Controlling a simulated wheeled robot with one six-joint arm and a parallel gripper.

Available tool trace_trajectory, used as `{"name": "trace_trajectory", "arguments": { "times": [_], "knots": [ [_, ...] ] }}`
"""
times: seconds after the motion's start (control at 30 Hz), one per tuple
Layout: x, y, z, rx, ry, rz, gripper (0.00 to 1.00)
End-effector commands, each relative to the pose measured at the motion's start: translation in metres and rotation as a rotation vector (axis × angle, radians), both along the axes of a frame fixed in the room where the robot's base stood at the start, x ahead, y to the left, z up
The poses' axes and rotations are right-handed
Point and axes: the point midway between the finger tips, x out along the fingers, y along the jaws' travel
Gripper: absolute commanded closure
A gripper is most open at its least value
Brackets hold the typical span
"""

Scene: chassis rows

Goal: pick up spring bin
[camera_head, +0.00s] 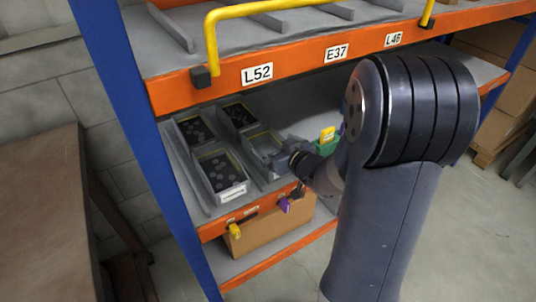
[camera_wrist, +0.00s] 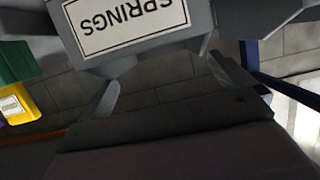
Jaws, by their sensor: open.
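The spring bin is a grey bin with a white label reading SPRINGS (camera_wrist: 125,18), upside down at the top of the wrist view. In the head view, a grey bin (camera_head: 263,143) at my gripper appears to be the same one; its label is hidden there. My gripper (camera_wrist: 168,84) is open, with one grey finger to each side below the label. Whether the fingers touch the bin cannot be told. In the head view my gripper (camera_head: 282,160) is at the near right side of that bin, partly hidden by my wrist.
Grey bins with dark contents (camera_head: 221,171) stand left of my gripper in divided lanes. A green bin (camera_head: 325,147) with a yellow one is to the right. The orange upper shelf beam (camera_head: 300,62) and blue post (camera_head: 150,140) bound the opening. A cardboard box (camera_head: 265,232) sits below.

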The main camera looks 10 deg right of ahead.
Motion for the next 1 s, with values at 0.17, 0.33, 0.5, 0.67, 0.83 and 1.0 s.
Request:
{"name": "trace_trajectory", "arguments": {
  "times": [0.17,0.33,0.5,0.67,0.83,1.0],
  "knots": [
    [0.022,0.006,-0.015,0.000,0.001,0.002,0.00],
    [0.038,0.011,-0.018,-0.001,0.000,0.001,0.00],
    [0.040,0.011,-0.018,0.000,0.000,0.000,0.00],
    [0.040,0.011,-0.018,0.000,0.000,0.000,0.07],
    [0.040,0.011,-0.018,0.000,0.000,0.000,0.20],
    [0.040,0.011,-0.018,0.000,0.000,0.000,0.34]
  ]
}}
